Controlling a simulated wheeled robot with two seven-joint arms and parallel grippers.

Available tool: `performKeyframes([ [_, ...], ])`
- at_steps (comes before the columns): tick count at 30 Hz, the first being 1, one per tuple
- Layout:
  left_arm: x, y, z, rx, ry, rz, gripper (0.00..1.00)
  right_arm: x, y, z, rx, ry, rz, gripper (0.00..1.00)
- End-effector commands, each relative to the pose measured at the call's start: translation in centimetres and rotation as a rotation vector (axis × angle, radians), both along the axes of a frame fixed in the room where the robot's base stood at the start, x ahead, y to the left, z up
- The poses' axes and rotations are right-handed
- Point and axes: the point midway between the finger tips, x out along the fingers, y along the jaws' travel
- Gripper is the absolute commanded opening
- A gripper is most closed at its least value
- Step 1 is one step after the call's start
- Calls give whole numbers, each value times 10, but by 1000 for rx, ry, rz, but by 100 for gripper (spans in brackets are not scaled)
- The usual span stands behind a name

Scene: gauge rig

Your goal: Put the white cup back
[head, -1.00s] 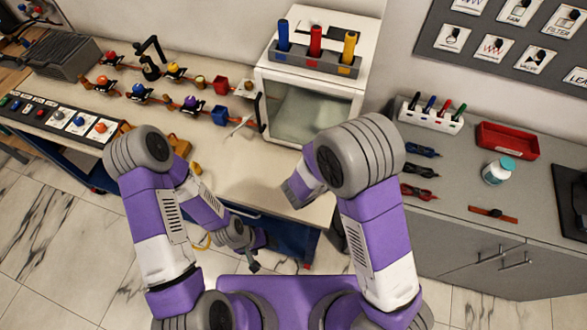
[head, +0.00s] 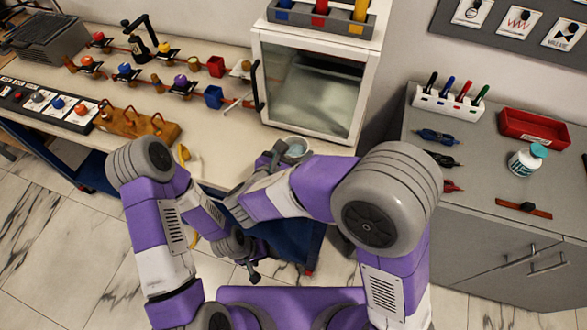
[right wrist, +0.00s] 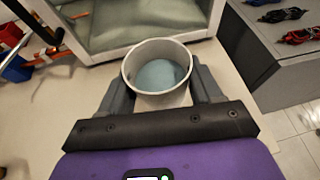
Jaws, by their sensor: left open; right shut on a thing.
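The white cup (head: 297,146) is in front of the glass-fronted white cabinet, near the front right of the bench. In the right wrist view the cup (right wrist: 160,92) is upright, with a pale blue inside bottom or content. My right gripper (head: 281,153) is shut on the cup, one finger on each side of it. I cannot tell whether the cup touches the bench top. My left gripper (head: 252,272) is open and empty, low in front of the bench, beside my base.
The white cabinet (head: 258,45) has a dark handle on its left and a colored-block rack (head: 320,20) on top. Valves and a wooden peg stand (head: 137,122) are to the left. A grey counter (head: 440,195) with a marker holder (head: 450,104) and red tray (head: 535,130) is to the right.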

Motion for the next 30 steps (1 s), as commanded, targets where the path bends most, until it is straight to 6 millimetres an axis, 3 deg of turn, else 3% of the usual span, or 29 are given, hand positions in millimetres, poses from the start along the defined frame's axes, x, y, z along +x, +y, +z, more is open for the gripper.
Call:
performKeyframes([
  [12,0,0,-21,0,0,0,68,0,0,-48,-1,1,-1,29],
  [24,0,0,-23,0,0,0,68,0,0,-53,0,-1,0,29],
  [25,0,0,-23,0,0,0,68,0,0,-52,1,0,0,67],
  [30,0,0,-22,0,0,0,68,0,0,-51,1,0,0,90],
])
